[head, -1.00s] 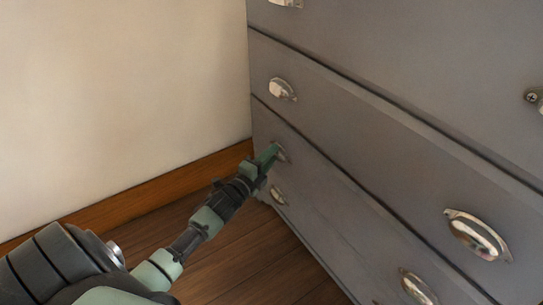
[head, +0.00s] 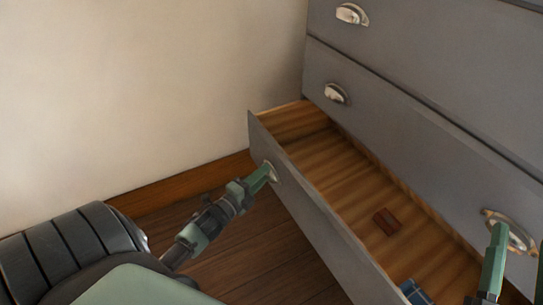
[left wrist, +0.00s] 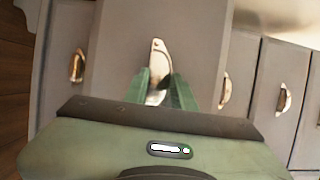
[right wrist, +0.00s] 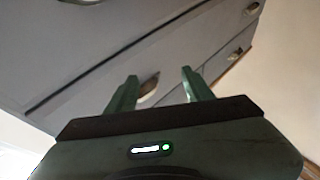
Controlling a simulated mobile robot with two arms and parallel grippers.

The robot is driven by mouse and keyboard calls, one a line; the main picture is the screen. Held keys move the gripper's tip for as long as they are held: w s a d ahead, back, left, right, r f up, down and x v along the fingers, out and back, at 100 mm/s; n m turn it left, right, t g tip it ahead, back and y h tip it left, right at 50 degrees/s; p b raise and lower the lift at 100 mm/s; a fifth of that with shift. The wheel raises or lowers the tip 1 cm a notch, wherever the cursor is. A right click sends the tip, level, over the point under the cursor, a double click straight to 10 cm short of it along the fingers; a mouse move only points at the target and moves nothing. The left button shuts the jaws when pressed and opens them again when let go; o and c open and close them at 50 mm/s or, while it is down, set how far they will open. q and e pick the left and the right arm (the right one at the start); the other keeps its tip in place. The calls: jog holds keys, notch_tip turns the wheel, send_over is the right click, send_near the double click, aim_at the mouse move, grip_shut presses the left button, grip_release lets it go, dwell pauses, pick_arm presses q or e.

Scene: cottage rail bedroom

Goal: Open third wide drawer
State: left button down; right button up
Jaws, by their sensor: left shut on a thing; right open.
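A grey wide drawer (head: 325,228) low in the dresser is pulled well out, showing its wooden inside. My left gripper (head: 268,172) is shut on the metal cup handle (left wrist: 157,72) at the left part of its front. The left wrist view shows that handle between both fingers (left wrist: 161,88). My right gripper (head: 519,250) is open in front of the right handle (head: 511,228) of the drawer above. In the right wrist view a handle (right wrist: 150,84) shows between the spread fingers (right wrist: 160,84); I cannot tell if they touch it.
A small reddish-brown block (head: 387,221) and a blue patterned item (head: 421,291) lie inside the open drawer. The closed drawer above has a left handle (head: 336,94). A pale wall (head: 140,80) stands left, with wooden floor (head: 265,255) in front of the drawer.

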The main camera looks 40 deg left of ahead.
pick_arm(q)
jog(key=shift+s+a+f+p, duration=0.15)
jog(key=shift+s+a, duration=0.1)
jog(key=shift+s, duration=0.5)
jog(key=shift+s+a+f+p, duration=0.2)
jog(key=shift+s, duration=0.55)
jog(key=shift+s+a+f+p, duration=0.15)
jog(key=shift+s+a, duration=0.1)
jog(key=shift+s, duration=0.5)
pick_arm(e)
notch_tip(320, 180, down, 6)
jog(key=w+g+h, duration=0.1)
jog(key=g, duration=0.2)
jog(key=shift+w+d+f+g, duration=0.15)
jog(key=shift+w+d+g, duration=0.1)
jog(key=shift+w+g, duration=0.05)
pick_arm(q)
jog(key=c, duration=1.3)
grip_release()
jog(key=shift+a+r, duration=0.1)
jog(key=shift+w+r, duration=0.1)
